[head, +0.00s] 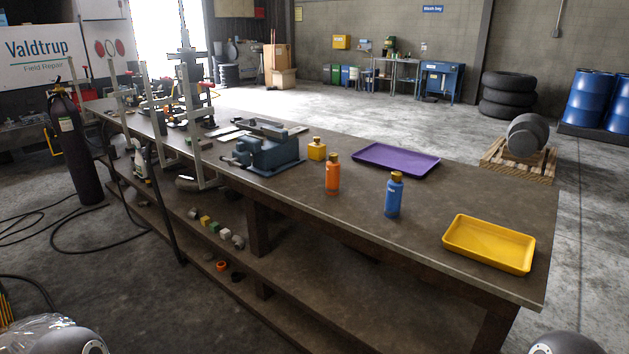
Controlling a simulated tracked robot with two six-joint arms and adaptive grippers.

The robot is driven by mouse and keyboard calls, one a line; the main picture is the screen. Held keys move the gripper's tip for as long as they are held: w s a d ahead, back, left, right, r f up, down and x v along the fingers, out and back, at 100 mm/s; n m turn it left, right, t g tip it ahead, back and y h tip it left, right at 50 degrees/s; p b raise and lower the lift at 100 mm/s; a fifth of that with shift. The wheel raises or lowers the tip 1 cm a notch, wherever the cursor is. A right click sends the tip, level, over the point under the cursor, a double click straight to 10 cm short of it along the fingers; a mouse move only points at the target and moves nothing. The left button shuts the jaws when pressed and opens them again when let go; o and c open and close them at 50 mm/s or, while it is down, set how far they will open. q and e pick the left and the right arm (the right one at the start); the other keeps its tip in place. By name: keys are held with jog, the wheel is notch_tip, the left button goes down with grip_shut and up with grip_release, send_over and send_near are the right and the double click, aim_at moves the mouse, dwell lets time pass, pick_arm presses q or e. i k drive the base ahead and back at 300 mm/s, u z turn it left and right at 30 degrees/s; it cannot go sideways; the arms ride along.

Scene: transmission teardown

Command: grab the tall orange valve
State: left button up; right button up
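The tall orange valve (332,177) stands upright on the long brown workbench (290,195), in the middle of the head view. It looks like a bottle with a brass-coloured cap and a small light label. Nothing hides it, and nothing touches it. Neither of my grippers is in view. Only rounded grey parts, likely of my arms, show at the bottom left and bottom right edges, well apart from the valve.
A blue valve (394,197) stands to the right, a short yellow one (316,150) behind left. A purple tray (396,160) and yellow tray (488,244) lie on the bench. A blue-grey vise (268,150) stands left. Bare benchtop lies between the blue valve and yellow tray.

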aim_at(333, 170)
jog(key=u, duration=0.4)
jog(key=i, duration=0.25)
jog(key=u, duration=0.9)
jog(key=i, duration=1.7)
jog(key=z, duration=1.45)
jog(key=k, duration=0.9)
jog(key=z, duration=0.2)
jog(key=i, duration=0.35)
jog(key=u, duration=0.05)
